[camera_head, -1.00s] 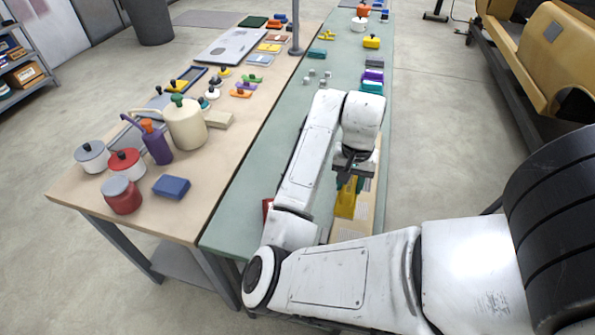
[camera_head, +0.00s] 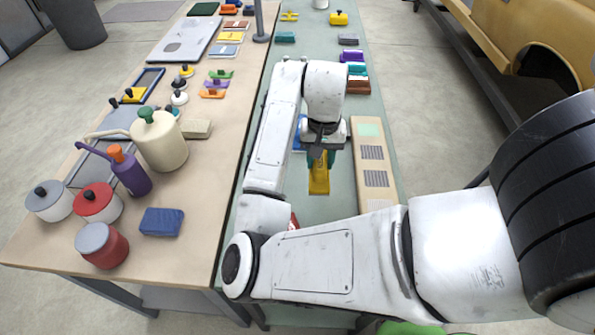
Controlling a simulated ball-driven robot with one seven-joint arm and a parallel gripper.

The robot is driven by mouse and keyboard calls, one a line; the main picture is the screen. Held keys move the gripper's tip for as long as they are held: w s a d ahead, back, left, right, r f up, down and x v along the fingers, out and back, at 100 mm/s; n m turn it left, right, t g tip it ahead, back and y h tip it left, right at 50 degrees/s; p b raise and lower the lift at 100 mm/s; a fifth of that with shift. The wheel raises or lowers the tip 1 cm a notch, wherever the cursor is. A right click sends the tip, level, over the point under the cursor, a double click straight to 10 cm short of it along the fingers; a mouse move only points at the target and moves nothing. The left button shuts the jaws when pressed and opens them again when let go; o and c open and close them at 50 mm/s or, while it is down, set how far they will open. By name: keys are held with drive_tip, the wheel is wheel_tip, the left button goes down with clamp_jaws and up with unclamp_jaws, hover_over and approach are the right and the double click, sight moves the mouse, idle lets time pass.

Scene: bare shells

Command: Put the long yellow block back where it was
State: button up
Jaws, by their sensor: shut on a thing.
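My gripper (camera_head: 322,152) is over the green bench (camera_head: 328,215), left of a long tan board with printed patches. It is shut on a long yellow block (camera_head: 319,179), which points down from the jaws toward the front of the bench. The upper part of the block is hidden by the jaws. I cannot tell whether its lower end touches the bench. A blue thing (camera_head: 299,138) lies just behind and left of the gripper, mostly hidden by my arm.
The tan board (camera_head: 372,160) lies along the bench's right edge. Several coloured blocks (camera_head: 355,70) lie behind it. The wooden table (camera_head: 205,150) at left holds a cream watering can (camera_head: 160,140), pots and a blue block (camera_head: 162,222). A red thing (camera_head: 293,221) is partly hidden by my arm.

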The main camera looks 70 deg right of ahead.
drive_tip(key=w+f, duration=0.2)
drive_tip(key=w+d+f, duration=0.1)
drive_tip(key=w+f, duration=0.1)
drive_tip(key=w+d+f, duration=0.1)
drive_tip(key=w+f, duration=0.1)
drive_tip(key=shift+w+f+p, duration=0.2)
drive_tip(key=shift+f+p, duration=0.6)
drive_tip(key=shift+f, duration=1.05)
drive_tip(key=shift+f, duration=0.1)
drive_tip(key=o, duration=0.9)
drive_tip(key=shift+f, duration=0.1)
drive_tip(key=shift+o, duration=0.2)
wheel_tip(320, 180, up, 12)
drive_tip(key=b, duration=0.1)
drive_tip(key=shift+r+b, duration=0.2)
drive_tip(key=shift+b, duration=0.1)
